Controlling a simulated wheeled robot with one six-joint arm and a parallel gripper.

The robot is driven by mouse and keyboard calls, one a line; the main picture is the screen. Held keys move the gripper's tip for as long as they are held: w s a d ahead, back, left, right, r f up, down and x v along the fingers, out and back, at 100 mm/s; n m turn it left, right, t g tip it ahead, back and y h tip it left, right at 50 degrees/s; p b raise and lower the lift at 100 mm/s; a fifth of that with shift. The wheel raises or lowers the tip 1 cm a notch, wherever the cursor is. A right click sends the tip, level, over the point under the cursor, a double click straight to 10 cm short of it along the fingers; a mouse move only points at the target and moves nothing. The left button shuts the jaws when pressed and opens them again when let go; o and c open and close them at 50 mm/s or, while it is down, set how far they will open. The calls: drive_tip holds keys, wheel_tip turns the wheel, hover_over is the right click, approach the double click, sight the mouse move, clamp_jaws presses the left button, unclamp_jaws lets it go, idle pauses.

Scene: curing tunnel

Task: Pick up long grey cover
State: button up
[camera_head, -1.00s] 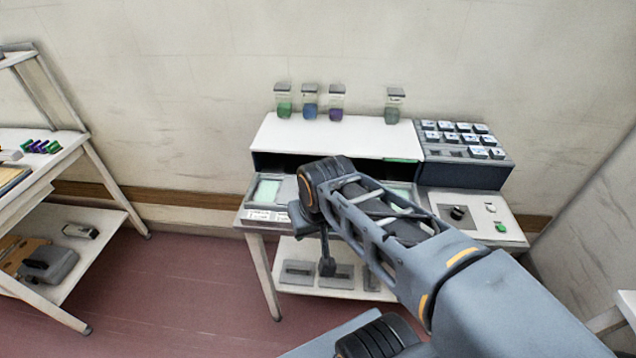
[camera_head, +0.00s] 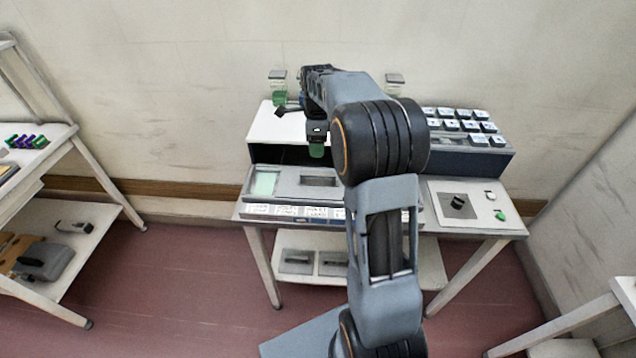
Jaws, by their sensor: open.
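I cannot tell for sure which piece is the long grey cover. Flat grey pieces with dark slots lie on the lower shelf (camera_head: 430,262) of the white bench; two show, a left piece (camera_head: 297,262) and a right piece (camera_head: 333,263), and my arm hides the space to their right. My gripper (camera_head: 317,136) points down in front of the bench's dark opening, above the grey tray (camera_head: 290,184) on the worktop. It is open, its fingers small in view. A small green patch (camera_head: 316,150) shows at its tip; I cannot tell what it is.
A green jar (camera_head: 278,92) and another jar (camera_head: 394,80) stand on the white hood (camera_head: 270,128). A rack of white-topped boxes (camera_head: 470,125) and a control panel (camera_head: 468,200) are at right. A shelf unit (camera_head: 95,185) stands left, with bare floor between.

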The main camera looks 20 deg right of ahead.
hover_over(318, 173)
drive_tip(key=f, duration=0.5)
drive_tip(key=shift+w+f, duration=0.2)
drive_tip(key=shift+f, duration=0.2)
drive_tip(key=shift+s+f+p, duration=0.15)
drive_tip(key=shift+f+p, duration=0.2)
drive_tip(key=shift+f, duration=1)
drive_tip(key=shift+s+f+p, duration=0.1)
drive_tip(key=shift+f+p, duration=0.2)
drive_tip(key=shift+f, duration=1.05)
clamp_jaws()
